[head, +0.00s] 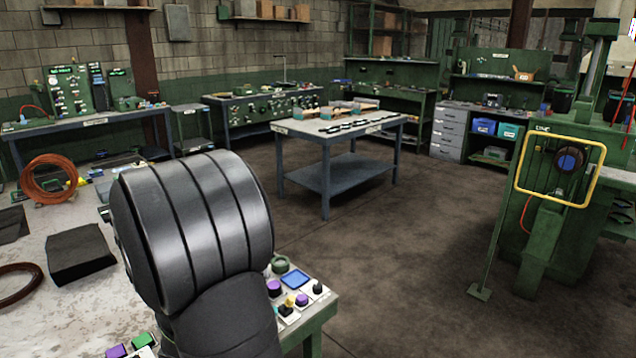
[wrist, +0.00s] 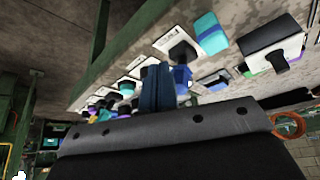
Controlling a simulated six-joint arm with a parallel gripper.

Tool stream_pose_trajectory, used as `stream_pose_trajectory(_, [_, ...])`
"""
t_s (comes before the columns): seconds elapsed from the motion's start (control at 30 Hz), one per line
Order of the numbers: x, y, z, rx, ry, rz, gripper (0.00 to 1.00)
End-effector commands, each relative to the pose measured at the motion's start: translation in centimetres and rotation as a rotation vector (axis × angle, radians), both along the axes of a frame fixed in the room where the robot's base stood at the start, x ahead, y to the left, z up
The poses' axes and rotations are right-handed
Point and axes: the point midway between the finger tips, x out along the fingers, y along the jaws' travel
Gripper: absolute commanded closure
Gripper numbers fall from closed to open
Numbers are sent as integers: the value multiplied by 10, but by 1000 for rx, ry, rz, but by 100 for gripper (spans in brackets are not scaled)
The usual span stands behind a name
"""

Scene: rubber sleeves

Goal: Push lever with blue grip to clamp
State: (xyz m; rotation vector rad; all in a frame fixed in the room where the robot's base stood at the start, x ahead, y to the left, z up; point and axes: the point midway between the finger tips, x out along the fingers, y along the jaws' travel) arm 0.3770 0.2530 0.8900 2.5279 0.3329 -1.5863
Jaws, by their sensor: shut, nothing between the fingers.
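My gripper (wrist: 157,88) shows in the wrist view as two dark fingers side by side, shut and empty. A blue part (wrist: 182,78) is just right of the fingertips, partly hidden by them, below a black piece on a white base. It may be the lever's blue grip, but its shape is unclear, and I cannot tell whether the fingers touch it. In the head view my black ribbed arm hides the gripper and much of the bench, and no lever can be made out.
A teal block (wrist: 210,33) and a black box-like fixture (wrist: 272,42) stand right of the fingers. Several coloured knobs and a blue square (head: 295,278) sit on the bench corner. A black block (head: 80,254) and an orange cable coil (head: 49,180) lie at left.

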Motion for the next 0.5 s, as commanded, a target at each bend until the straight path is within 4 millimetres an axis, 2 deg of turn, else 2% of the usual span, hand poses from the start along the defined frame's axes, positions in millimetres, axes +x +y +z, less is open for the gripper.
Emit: stream_pose_trajectory(0.5, [10,10,0,0,0,0,100])
